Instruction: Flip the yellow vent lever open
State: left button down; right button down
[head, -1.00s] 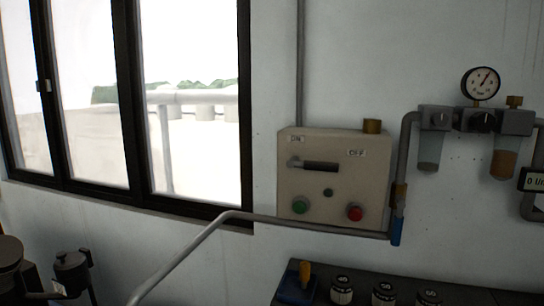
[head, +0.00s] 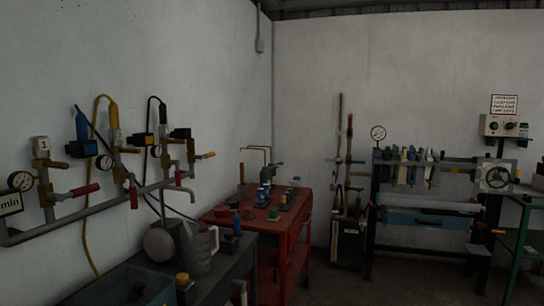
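I cannot single out a yellow vent lever for sure in the head view. A small orange-yellow handle (head: 207,155) sticks out to the right from the wall pipework (head: 120,195) on the left. A yellow-topped piece (head: 183,280) stands at the bottom of the picture on the dark bench; its lower part is cut off and its kind is unclear. Neither of my grippers is in view.
The dark bench (head: 245,250) carries a grey watering can (head: 200,248). A red cart (head: 300,240) with small parts stands beyond it. A rack with a blue drawer (head: 425,221) stands at the back right. Dark floor (head: 345,285) shows between them.

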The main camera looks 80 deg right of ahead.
aim_at(212, 154)
jog(key=l+z, duration=0.1)
jog(key=z, duration=0.35)
jog(key=i+l+z, duration=0.1)
jog(key=z, duration=0.4)
jog(key=i+z, duration=0.15)
jog(key=z, duration=0.3)
jog(key=i+z, duration=0.1)
jog(key=z, duration=0.35)
jog(key=i+z, duration=0.1)
jog(key=z, duration=0.4)
jog(key=i+l, duration=0.4)
jog(key=l, duration=0.15)
jog(key=i+l, duration=0.3)
jog(key=i+l+u, duration=0.1)
jog(key=i+l, duration=0.15)
jog(key=l, duration=0.25)
jog(key=i+l, duration=0.3)
jog(key=i+l+u, duration=0.1)
jog(key=i+l, duration=0.15)
jog(key=l, duration=0.25)
jog(key=i+l, duration=0.25)
jog(key=l, duration=0.2)
jog(key=i+l, duration=0.25)
jog(key=l, duration=0.2)
jog(key=i+l+u, duration=0.1)
jog(key=l, duration=0.35)
jog(key=i, duration=0.1)
